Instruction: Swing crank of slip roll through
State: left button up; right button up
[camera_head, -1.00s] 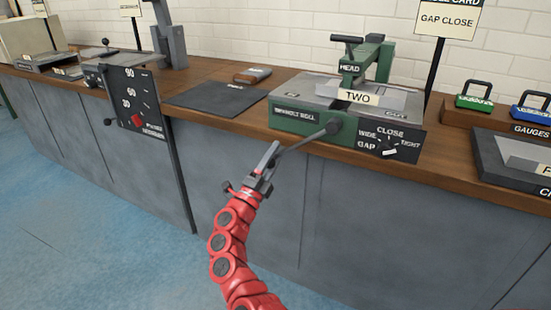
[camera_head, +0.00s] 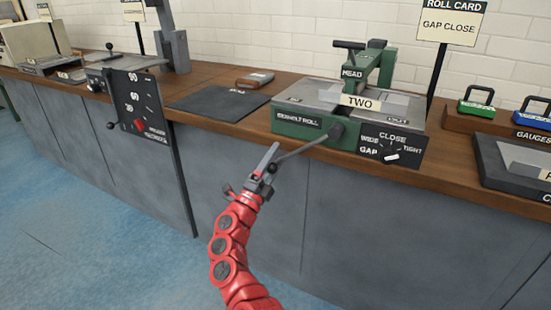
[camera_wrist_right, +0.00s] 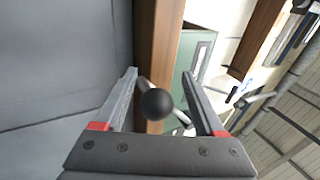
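The slip roll (camera_head: 300,122) is a green and grey machine on the bench with a plate reading TWO. Its crank (camera_head: 305,148) is a grey rod reaching from a dark hub (camera_head: 337,131) on the front face down and left past the bench edge. The black ball knob (camera_wrist_right: 157,104) at its end sits between the fingers of my right gripper (camera_wrist_right: 160,98) in the wrist view. Gaps show on both sides of the knob, so the fingers look open around it. In the head view my right gripper (camera_head: 267,165) is at the crank's end. My left gripper is not in view.
A gap dial (camera_head: 391,150) is on the roll's front right. A roll card (camera_head: 448,25) reads GAP CLOSE. A dark mat (camera_head: 220,103) and a small brown-and-grey block (camera_head: 255,78) lie to the left. Gauges (camera_head: 476,104) stand at right. The floor before the bench is clear.

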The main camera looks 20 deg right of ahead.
jog(key=p+v, duration=0.3)
jog(key=v, duration=1.4)
jog(key=shift+a, duration=0.2)
jog(key=shift+s, duration=0.1)
